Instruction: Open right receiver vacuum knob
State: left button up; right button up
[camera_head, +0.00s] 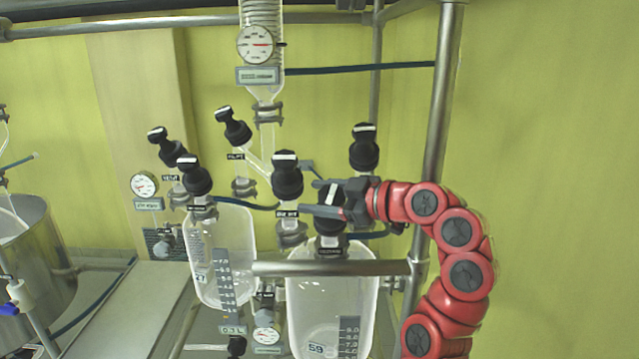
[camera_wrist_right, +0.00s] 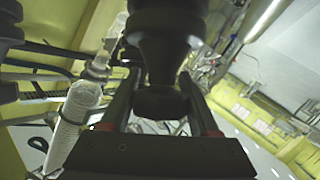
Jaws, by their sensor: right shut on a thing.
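The right receiver (camera_head: 330,290) is a clear glass vessel with a scale, at the lower middle of the head view. A black knob (camera_head: 331,223) with a white mark on its top stands above it. My right gripper (camera_head: 328,200) comes in from the right and is shut on this knob, one finger on each side. In the right wrist view the dark knob (camera_wrist_right: 160,60) fills the space between the two fingers (camera_wrist_right: 160,104). The fingers hide part of the knob in the head view. Its label is too small to read. My left gripper is not in view.
Other black knobs stand close by, one (camera_head: 287,176) just left of my gripper and one (camera_head: 364,148) behind it. The left receiver (camera_head: 220,255) is beside the right one. A horizontal metal rail (camera_head: 300,268) crosses in front, and a metal post (camera_head: 440,100) rises at right.

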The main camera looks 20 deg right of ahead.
aim_at(319, 200)
dwell(0.3)
jog(key=o, duration=1.4)
jog(key=shift+r+g, duration=0.3)
jog(key=shift+r, duration=1.3)
jog(key=s+b, duration=0.2)
jog(key=s+a+b, duration=0.1)
jog(key=s+b, duration=0.1)
jog(key=s, duration=0.1)
jog(key=s+a+b, duration=0.1)
jog(key=s+b, duration=0.1)
jog(key=shift+s, duration=0.25)
jog(key=s+b, duration=0.1)
jog(key=s, duration=0.1)
jog(key=s+a+r+b, duration=0.1)
jog(key=s, duration=0.2)
jog(key=s+a+b, duration=0.1)
jog(key=s, duration=0.2)
jog(key=shift+r, duration=0.35)
